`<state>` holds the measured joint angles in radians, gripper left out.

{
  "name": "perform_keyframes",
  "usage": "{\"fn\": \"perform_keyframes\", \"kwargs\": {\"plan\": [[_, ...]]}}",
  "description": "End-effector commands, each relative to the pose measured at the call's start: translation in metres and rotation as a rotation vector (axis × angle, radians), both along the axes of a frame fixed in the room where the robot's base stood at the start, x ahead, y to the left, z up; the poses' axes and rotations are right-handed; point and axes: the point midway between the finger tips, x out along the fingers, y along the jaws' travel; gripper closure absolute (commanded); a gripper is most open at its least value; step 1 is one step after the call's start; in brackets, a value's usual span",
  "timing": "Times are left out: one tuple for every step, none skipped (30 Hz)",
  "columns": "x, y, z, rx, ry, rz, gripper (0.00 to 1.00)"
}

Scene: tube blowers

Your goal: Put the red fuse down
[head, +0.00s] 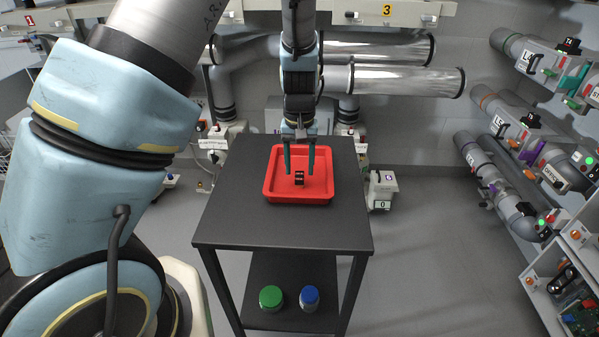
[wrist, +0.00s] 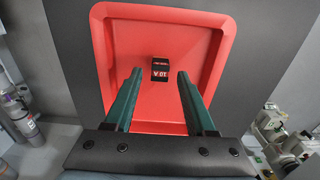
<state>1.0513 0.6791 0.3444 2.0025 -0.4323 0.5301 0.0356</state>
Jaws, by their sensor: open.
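A small black and red block, which looks like the red fuse (head: 299,179), lies in the red tray (head: 268,190) on the dark table. In the wrist view the fuse (wrist: 160,71) shows a black top and a red face with white marking. It rests on the floor of the tray (wrist: 108,60), near its middle. My gripper (head: 298,174) is over the tray with its two green fingers apart. In the wrist view the gripper (wrist: 158,80) is open and empty, the fuse showing just beyond and between the fingertips, apart from both.
The dark table (head: 225,220) has bare room around the tray. A green-lidded jar (head: 271,297) and a blue-lidded jar (head: 310,297) stand on its lower shelf. Large metal pipes (head: 400,80) run behind the table. Labelled tube units (head: 510,120) line the right wall.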

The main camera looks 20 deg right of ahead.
Motion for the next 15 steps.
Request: {"fn": "perform_keyframes", "kwargs": {"plan": [[0.000,-0.001,0.010,-0.004,-0.003,-0.001,0.44],[0.000,-0.001,0.017,-0.005,-0.003,-0.001,0.44],[0.000,-0.002,0.025,-0.005,-0.003,-0.003,0.44],[0.000,-0.001,0.032,-0.005,-0.004,-0.002,0.44],[0.000,-0.001,0.039,-0.005,-0.003,-0.001,0.44],[0.000,-0.001,0.047,-0.005,-0.003,-0.002,0.44],[0.000,-0.001,0.053,-0.005,-0.002,-0.001,0.44],[0.000,-0.001,0.059,-0.005,-0.003,-0.001,0.44],[0.000,-0.001,0.066,-0.004,-0.003,-0.002,0.44],[0.000,-0.001,0.071,-0.004,-0.003,-0.001,0.44],[0.000,-0.001,0.075,-0.004,-0.002,-0.001,0.44],[0.000,-0.001,0.081,-0.003,-0.002,-0.001,0.44],[0.000,-0.001,0.084,-0.003,-0.001,-0.001,0.44],[0.000,-0.001,0.087,-0.002,0.000,-0.001,0.44],[0.000,-0.001,0.091,-0.002,0.000,-0.001,0.44]]}}
